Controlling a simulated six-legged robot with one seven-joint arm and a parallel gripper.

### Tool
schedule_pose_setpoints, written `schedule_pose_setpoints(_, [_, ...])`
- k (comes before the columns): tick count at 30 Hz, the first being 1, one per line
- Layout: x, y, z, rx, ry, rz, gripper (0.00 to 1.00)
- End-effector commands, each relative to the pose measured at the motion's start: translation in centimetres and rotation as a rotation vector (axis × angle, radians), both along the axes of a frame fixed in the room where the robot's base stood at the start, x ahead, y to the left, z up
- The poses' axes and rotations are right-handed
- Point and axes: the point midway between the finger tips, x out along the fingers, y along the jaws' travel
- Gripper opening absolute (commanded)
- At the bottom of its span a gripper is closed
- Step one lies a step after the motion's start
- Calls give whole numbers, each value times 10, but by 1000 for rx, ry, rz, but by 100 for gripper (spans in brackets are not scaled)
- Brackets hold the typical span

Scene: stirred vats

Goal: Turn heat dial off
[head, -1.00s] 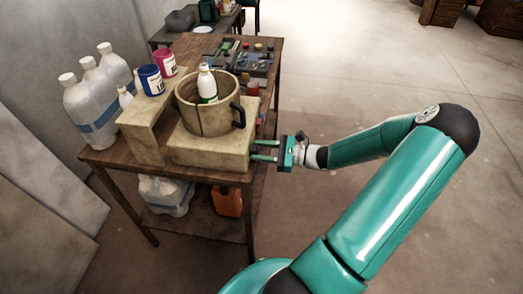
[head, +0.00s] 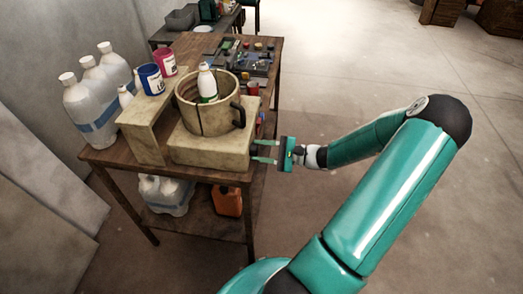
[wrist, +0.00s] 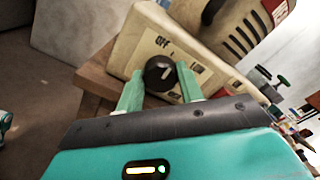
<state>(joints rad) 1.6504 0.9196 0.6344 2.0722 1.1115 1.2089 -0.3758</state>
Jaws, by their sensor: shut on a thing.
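The heat dial (wrist: 160,73) is a round black knob with a pale pointer line. It sits on a cream panel whose printed label reads OFF at the upper left of the knob. The panel is the side of the cream heater box (head: 205,150), which carries the vat (head: 190,112). My gripper (wrist: 160,88) has its two green fingers on either side of the dial and is shut on it. In the head view my gripper (head: 265,151) reaches the box's right side, and the dial is not visible there.
A white bottle (head: 208,84) stands in the vat, which has a black handle (head: 239,115). A step-shaped stand with blue and pink cups (head: 151,79) is at left, beside large jugs (head: 93,100). Floor to the right is clear.

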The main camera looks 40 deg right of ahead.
Motion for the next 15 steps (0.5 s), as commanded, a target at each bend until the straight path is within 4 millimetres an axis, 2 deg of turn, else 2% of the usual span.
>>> schedule_pose_setpoints(10, [0, -1, 0, -4, -2, -1, 14])
schedule_pose_setpoints(11, [0, -1, 0, -4, -2, -1, 43])
schedule_pose_setpoints(13, [0, -1, 0, -4, -2, -1, 56])
schedule_pose_setpoints(15, [0, 0, 0, -4, -2, -1, 59])
